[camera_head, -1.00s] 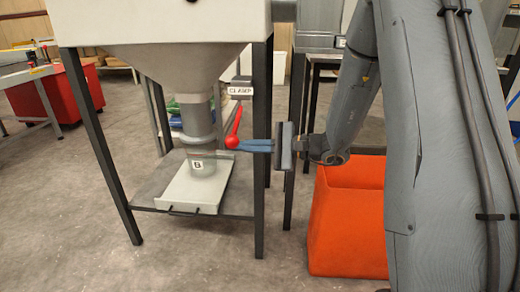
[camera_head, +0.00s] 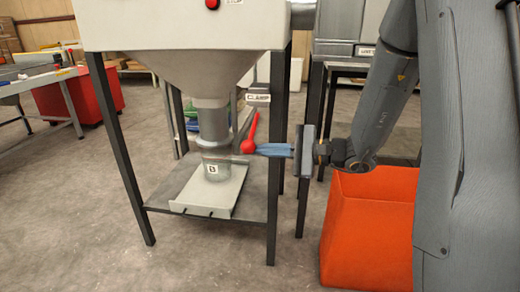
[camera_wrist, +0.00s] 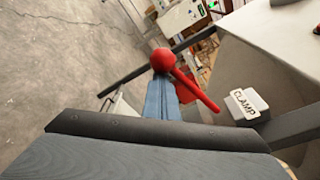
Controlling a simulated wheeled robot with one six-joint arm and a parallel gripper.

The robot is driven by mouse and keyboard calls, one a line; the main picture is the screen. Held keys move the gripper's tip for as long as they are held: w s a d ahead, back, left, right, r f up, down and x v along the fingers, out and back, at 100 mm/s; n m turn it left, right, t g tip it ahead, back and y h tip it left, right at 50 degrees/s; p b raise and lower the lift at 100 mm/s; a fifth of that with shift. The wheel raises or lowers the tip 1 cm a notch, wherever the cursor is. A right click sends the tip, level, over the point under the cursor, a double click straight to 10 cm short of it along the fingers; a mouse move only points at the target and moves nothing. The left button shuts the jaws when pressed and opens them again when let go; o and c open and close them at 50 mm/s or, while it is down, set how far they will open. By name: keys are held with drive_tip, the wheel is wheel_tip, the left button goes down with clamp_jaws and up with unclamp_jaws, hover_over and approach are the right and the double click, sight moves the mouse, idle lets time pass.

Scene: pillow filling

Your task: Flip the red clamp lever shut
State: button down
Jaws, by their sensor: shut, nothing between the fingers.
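The red clamp lever (camera_head: 251,132) with its ball knob hangs beside the grey spout (camera_head: 213,122) under the hopper, its knob at the lower end. My gripper (camera_head: 257,149) is shut and empty, its blue fingertips at the red knob from the right; they look to be touching it. In the wrist view the red lever (camera_wrist: 192,88) slants down to the right from its knob, which sits just past the tips of my gripper (camera_wrist: 161,80). A CLAMP label (camera_head: 258,98) is on the frame above the lever. The clamp's band is partly hidden.
A white tray (camera_head: 222,200) with a clear container marked B (camera_head: 213,173) stands on the lower shelf under the spout. Dark frame legs (camera_head: 275,215) stand close to my gripper. An orange bin (camera_head: 365,235) is below my arm.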

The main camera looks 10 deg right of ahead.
sight(257, 122)
wheel_tip(257, 122, up, 12)
drive_tip(key=m+g+p, duration=0.2)
drive_tip(key=m+p, duration=0.5)
drive_tip(key=p, duration=1)
drive_tip(key=shift+w+f+p, duration=0.2)
drive_tip(key=shift+p, duration=0.15)
drive_tip(key=shift+w+d+r, duration=0.1)
drive_tip(key=shift+w+r, duration=0.05)
drive_tip(key=shift+r, duration=0.05)
drive_tip(key=shift+f, duration=0.15)
wheel_tip(257, 122, down, 4)
drive_tip(key=b, duration=0.2)
drive_tip(key=v, duration=0.9)
drive_tip(key=shift+s+d+f, duration=0.15)
drive_tip(key=shift+s+f, duration=0.05)
